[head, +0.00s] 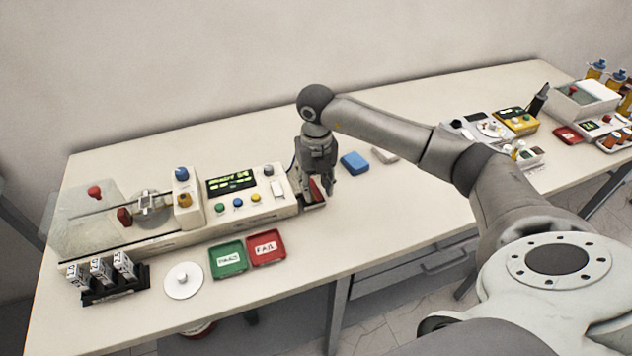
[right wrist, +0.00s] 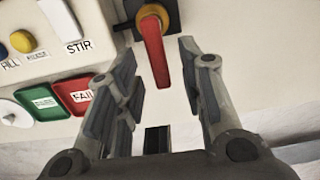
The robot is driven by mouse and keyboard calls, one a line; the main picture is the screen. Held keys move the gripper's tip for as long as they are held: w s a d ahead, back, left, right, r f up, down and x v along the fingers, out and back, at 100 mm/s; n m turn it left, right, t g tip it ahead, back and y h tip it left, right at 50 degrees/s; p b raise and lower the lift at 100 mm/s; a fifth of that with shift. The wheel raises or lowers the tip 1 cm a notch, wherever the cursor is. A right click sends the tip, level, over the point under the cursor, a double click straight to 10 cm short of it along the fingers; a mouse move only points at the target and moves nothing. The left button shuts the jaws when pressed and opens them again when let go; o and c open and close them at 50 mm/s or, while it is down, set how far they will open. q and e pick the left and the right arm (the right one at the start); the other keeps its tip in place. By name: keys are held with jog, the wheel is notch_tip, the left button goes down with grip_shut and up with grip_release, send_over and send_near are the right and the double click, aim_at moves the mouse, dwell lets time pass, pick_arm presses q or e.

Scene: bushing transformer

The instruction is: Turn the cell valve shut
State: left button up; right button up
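A valve with a red lever (right wrist: 157,58) and a yellow-orange hub (right wrist: 152,15) sits at the right end of the white bench unit (head: 240,215). In the head view its red lever (head: 316,190) shows only in part, behind my right gripper (head: 323,192). My right gripper also shows in the right wrist view (right wrist: 163,95), open, with its fingers spread on either side of the lever's free end. The lever lies between the fingers with gaps visible on both sides, so it is not gripped. My left gripper is not in view.
A green PASS tray (head: 228,260) and a red FAIL tray (head: 267,247) lie in front of the unit. A white disc (head: 183,281) and a rack of small boxes (head: 108,280) stand further left. A blue block (head: 355,162) lies behind and right of the gripper.

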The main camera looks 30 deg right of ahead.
jog(key=shift+f, duration=0.2)
jog(key=c, duration=0.5)
grip_shut()
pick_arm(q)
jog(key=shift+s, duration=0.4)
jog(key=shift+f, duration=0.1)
